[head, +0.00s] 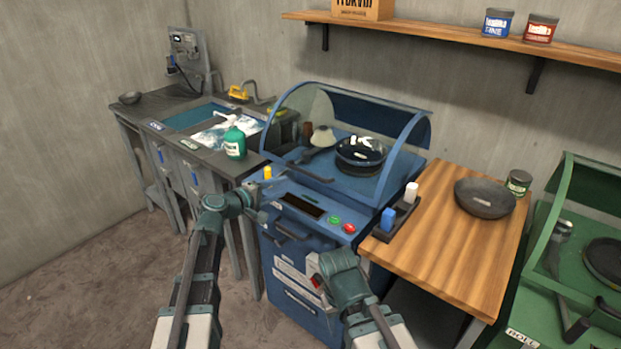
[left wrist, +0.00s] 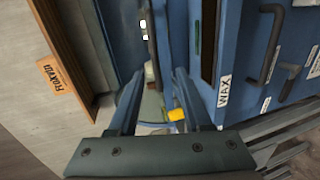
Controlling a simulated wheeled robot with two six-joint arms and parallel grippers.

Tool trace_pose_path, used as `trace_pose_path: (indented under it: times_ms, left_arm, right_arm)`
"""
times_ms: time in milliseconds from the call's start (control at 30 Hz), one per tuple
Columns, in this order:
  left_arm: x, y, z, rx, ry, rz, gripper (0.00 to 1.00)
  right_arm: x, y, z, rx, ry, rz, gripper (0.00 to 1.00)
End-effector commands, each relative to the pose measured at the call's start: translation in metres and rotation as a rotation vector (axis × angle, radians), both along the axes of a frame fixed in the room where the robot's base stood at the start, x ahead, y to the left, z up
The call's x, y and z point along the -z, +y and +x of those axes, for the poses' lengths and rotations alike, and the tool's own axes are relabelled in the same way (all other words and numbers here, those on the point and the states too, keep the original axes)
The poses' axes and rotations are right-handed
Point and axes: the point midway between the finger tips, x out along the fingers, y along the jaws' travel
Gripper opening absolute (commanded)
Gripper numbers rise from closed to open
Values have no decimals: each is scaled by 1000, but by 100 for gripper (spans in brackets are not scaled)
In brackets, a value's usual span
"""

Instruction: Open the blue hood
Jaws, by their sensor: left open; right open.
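The blue machine (head: 310,225) stands in the middle of the head view. Its blue-framed, see-through curved hood (head: 402,150) arches over a dark bowl (head: 360,154) and looks down. A bar (head: 298,172) runs along the hood's front edge. My left gripper (head: 262,204) is open and empty at the machine's front left, below a small yellow knob (head: 267,173). In the left wrist view, the open fingers (left wrist: 156,98) point at the machine, with the yellow knob (left wrist: 176,114) near the right finger; contact is unclear. My right gripper (head: 317,272) is low before the machine's front.
A dark workbench with a green bottle (head: 234,142) stands left. A wooden table (head: 455,235) with a grey bowl (head: 484,197) and a small tray (head: 390,222) adjoins the right side. A green machine (head: 580,250) stands far right. A shelf (head: 450,35) hangs above. Floor is free at front left.

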Motion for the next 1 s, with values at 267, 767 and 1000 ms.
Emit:
trace_pose_path:
  times_ms: [267, 767, 1000]
  left_arm:
    - [-7, 14, 11, -45, -12, -54, 49]
    - [13, -36, 80, -41, -12, -51, 49]
    - [19, -56, 107, -42, -12, -51, 49]
  right_arm:
    - [2, 0, 0, 0, 0, 0, 50]
    - [21, 0, 0, 0, 0, 0, 50]
    - [28, 0, 0, 0, 0, 0, 50]
